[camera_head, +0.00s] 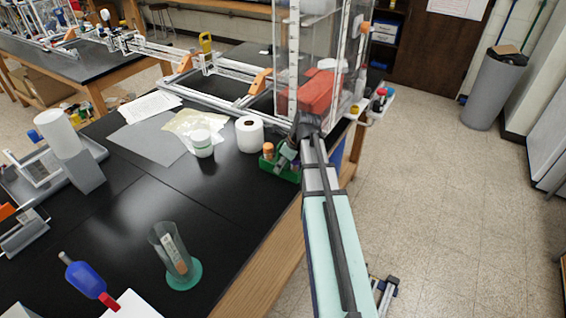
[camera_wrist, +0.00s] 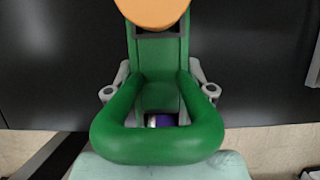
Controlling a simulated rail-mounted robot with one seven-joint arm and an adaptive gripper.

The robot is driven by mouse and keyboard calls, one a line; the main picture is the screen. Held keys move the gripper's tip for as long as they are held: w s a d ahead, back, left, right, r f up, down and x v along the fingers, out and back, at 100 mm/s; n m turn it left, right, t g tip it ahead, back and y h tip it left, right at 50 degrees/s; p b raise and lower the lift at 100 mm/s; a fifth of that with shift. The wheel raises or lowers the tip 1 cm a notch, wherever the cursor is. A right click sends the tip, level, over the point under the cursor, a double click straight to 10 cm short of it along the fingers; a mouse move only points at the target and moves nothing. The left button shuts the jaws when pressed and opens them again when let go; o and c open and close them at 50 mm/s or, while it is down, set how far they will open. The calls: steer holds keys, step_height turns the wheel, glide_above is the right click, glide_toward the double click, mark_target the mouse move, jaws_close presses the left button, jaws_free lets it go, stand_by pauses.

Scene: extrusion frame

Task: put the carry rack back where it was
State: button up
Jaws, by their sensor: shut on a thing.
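The green carry rack (camera_head: 284,174) is at the right edge of the black bench, partly hidden by my arm. In the wrist view its green looped handle (camera_wrist: 158,148) fills the middle. My gripper (camera_wrist: 160,88) has a grey finger on each side of the rack's green upright and is shut on it. An orange round-topped item (camera_wrist: 153,10) sits at the rack's far end; it also shows in the head view (camera_head: 268,148). Whether the rack touches the bench cannot be told.
A clear cylinder on a teal base (camera_head: 184,274) stands in front. Bare bench (camera_head: 130,205) lies between.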

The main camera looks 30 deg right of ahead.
steer(key=shift+f, duration=0.15)
steer(key=o, duration=1.4)
steer(key=b+v, duration=0.2)
steer(key=v, duration=1)
steer(key=shift+d, duration=0.1)
